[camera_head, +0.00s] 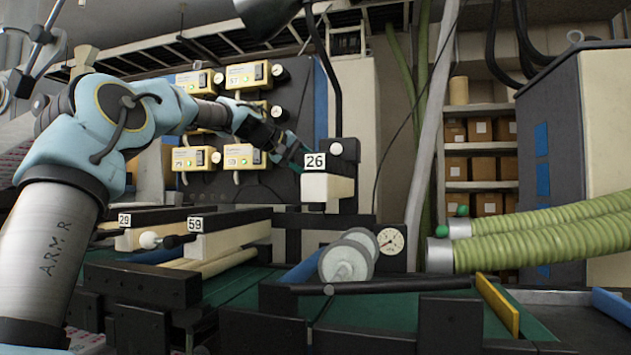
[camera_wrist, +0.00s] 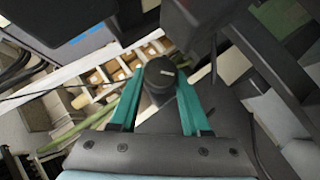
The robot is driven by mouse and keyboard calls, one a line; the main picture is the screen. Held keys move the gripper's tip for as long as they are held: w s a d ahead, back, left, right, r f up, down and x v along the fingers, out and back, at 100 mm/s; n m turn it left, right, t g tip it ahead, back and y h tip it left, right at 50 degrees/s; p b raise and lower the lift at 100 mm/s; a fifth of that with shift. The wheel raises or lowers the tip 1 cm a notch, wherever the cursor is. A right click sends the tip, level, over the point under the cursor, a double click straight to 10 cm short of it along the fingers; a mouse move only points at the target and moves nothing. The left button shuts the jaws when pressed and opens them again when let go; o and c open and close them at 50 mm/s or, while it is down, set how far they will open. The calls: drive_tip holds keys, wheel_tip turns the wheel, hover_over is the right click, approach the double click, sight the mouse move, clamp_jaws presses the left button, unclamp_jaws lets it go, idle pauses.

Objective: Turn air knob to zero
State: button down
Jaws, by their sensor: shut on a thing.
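The black round air knob (camera_wrist: 160,74) shows in the wrist view, with a short pale mark on its face. My gripper (camera_wrist: 158,82) has its two teal fingers on either side of the knob and is shut on it. In the head view my gripper (camera_head: 300,152) reaches to the left side of the black-topped white unit labelled 26 (camera_head: 327,188). The knob cannot be made out clearly in the head view, where my gripper and the unit crowd together. The zero position cannot be read.
Yellow control boxes (camera_head: 248,76) stand on a dark panel behind my arm. A round pressure gauge (camera_head: 391,240) and grey rollers (camera_head: 347,257) are below unit 26. Green ribbed hoses (camera_head: 545,235) run at the right. Shelves with brown boxes (camera_head: 483,168) stand behind.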

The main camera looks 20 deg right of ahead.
drive_tip(key=h+b, duration=0.1)
drive_tip(key=n+b, duration=0.1)
drive_tip(key=b, duration=0.1)
drive_tip(key=shift+w+a+f+g+h, duration=0.1)
drive_tip(key=shift+f+g+h, duration=0.25)
drive_tip(key=shift+g+h, duration=0.05)
drive_tip(key=shift+r+n+h+b, duration=0.1)
drive_tip(key=shift+n+h+b, duration=0.4)
drive_tip(key=shift+b, duration=0.25)
drive_tip(key=shift+c, duration=1.8)
unclamp_jaws()
drive_tip(key=shift+r, duration=0.1)
drive_tip(key=b+v, duration=0.4)
drive_tip(key=v, duration=0.6)
drive_tip(key=shift+a, duration=0.4)
drive_tip(key=shift+r, duration=0.1)
